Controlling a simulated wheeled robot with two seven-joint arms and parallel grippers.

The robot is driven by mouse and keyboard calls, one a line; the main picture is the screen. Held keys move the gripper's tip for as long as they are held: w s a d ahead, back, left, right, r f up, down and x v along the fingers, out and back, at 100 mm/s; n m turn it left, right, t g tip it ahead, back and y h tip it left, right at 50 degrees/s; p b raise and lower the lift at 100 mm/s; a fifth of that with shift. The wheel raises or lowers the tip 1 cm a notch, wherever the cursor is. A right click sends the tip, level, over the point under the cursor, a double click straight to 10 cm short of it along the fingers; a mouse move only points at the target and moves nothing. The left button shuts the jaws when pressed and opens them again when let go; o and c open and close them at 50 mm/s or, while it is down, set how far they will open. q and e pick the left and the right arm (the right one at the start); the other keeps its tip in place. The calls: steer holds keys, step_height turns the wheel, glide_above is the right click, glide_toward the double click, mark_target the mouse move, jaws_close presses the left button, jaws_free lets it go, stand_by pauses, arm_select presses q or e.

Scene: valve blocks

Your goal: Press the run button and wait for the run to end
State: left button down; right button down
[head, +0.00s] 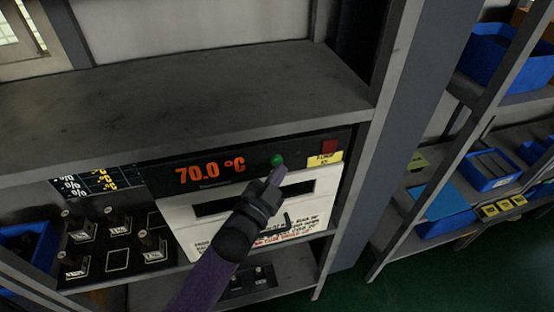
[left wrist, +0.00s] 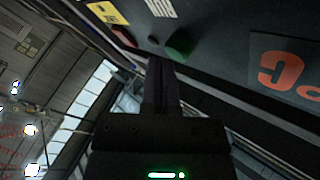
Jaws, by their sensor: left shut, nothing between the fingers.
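The machine's black control panel (head: 250,165) shows "70.0 °C" in orange digits. A green button (head: 277,160) sits right of the digits, and a red square (head: 328,147) is farther right above a yellow label. My left gripper (head: 277,176) is shut and empty, its tips just below the green button. In the left wrist view the shut fingers (left wrist: 160,65) point at the panel beside the green button (left wrist: 180,44); I cannot tell whether they touch it. The red piece (left wrist: 124,36) is to the left there. My right gripper is not in view.
Below the panel is a white front (head: 185,215) with a dark slot and a handle. A rack with several valve blocks (head: 115,222) stands at left. A bare grey shelf (head: 190,95) lies above. Blue bins (head: 490,170) fill the shelving at right.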

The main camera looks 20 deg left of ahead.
arm_select(q)
steer(key=shift+w, duration=0.1)
steer(key=shift+w+a, duration=0.25)
steer(key=shift+s, duration=0.1)
steer(key=shift+s+d, duration=0.25)
steer(key=s+d, duration=0.1)
steer(key=s+d+p, duration=0.1)
steer(key=s, duration=0.1)
steer(key=s+d+p, duration=0.1)
steer(key=s, duration=0.1)
steer(key=shift+d, duration=0.15)
